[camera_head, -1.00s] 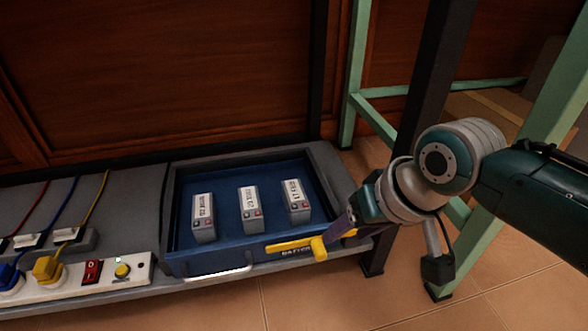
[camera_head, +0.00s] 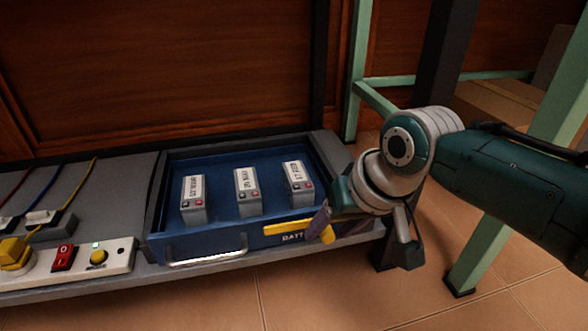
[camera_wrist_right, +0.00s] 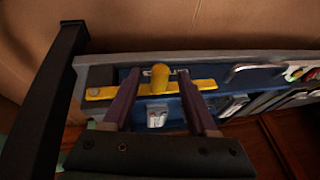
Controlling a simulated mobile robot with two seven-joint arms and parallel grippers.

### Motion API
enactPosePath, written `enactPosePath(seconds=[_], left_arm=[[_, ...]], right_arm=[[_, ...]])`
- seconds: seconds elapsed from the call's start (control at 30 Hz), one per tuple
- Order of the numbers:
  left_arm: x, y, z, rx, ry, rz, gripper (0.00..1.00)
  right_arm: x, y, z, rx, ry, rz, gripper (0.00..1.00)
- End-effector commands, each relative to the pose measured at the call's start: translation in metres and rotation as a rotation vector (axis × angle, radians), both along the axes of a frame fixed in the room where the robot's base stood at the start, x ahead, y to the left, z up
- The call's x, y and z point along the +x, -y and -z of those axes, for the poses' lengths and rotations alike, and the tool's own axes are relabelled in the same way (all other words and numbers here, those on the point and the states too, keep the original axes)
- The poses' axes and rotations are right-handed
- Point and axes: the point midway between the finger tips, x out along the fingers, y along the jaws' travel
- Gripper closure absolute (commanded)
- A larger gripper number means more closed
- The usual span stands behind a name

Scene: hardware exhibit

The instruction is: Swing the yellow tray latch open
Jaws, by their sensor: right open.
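The yellow latch (camera_head: 290,227) is a flat bar lying nearly level across the front of the blue battery tray (camera_head: 205,243). I cannot tell whether a finger touches the knob. My left gripper is not in view.
Three grey batteries (camera_head: 247,194) stand in the tray, which has a silver handle (camera_head: 207,258) on its front. A power strip (camera_head: 110,262) with a red switch lies left. Green table legs (camera_head: 500,225) and a dark post (camera_head: 437,70) stand close to my right arm.

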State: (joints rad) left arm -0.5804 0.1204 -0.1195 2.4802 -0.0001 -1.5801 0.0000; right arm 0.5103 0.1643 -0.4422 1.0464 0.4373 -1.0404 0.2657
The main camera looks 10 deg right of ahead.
Motion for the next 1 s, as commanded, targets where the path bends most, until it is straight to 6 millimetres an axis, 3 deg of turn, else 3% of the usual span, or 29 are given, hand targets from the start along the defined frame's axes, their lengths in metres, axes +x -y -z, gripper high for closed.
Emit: enactPosePath(seconds=[0.1, 0.6, 1.0], left_arm=[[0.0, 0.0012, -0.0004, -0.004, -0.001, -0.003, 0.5], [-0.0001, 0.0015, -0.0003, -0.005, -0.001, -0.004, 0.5], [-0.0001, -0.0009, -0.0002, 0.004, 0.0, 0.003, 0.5]], right_arm=[[-0.0001, -0.0001, -0.0004, 0.0, 0.0, 0.0, 0.43], [-0.0002, 0.0001, -0.0002, 0.0, 0.0, 0.0, 0.99], [-0.0003, 0.0001, -0.0001, 0.0, 0.0, 0.0, 1.0]])
